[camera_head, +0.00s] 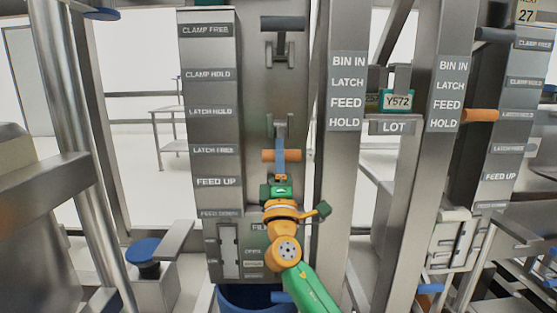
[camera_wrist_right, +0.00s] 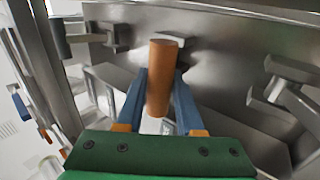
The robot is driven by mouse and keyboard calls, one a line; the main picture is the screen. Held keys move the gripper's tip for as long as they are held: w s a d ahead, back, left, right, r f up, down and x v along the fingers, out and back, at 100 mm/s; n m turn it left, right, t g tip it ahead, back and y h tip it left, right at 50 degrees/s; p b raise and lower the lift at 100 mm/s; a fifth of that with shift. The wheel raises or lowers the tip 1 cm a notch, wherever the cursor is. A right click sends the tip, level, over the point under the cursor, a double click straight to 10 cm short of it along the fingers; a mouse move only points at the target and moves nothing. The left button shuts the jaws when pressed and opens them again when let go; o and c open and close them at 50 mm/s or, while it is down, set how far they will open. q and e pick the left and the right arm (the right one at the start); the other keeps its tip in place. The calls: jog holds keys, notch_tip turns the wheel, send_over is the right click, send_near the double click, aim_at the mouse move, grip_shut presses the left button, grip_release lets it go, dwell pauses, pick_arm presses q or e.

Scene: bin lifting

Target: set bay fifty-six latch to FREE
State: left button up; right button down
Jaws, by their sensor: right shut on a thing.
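An orange latch handle (camera_head: 268,155) sticks out of the steel column in the head view, about level with the LATCH FREE label (camera_head: 214,150) and below the LATCH HOLD label (camera_head: 210,112). It also shows as an upright orange cylinder in the right wrist view (camera_wrist_right: 164,65). My right gripper (camera_head: 281,157) reaches up from below and is shut on this handle; its blue fingers (camera_wrist_right: 160,92) lie on either side of it. No number 56 is readable on this bay. My left gripper is not in view.
A dark clamp handle (camera_head: 283,23) sits higher on the same column. A neighbouring bay at right, with a plate reading 27 (camera_head: 525,12), has another orange handle (camera_head: 480,115). A blue bin (camera_head: 240,297) is below. Steel posts (camera_head: 346,200) stand close on the right.

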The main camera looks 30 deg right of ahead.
jog(key=shift+f, duration=0.25)
jog(key=c, duration=0.9)
grip_release()
jog(key=shift+c, duration=0.2)
jog(key=o, duration=0.7)
jog(key=shift+w+d+f, duration=0.2)
jog(key=shift+d, duration=0.05)
jog(key=shift+c, duration=0.2)
jog(key=shift+s+a+r, duration=0.1)
jog(key=b+v, duration=0.1)
jog(key=v, duration=0.6)
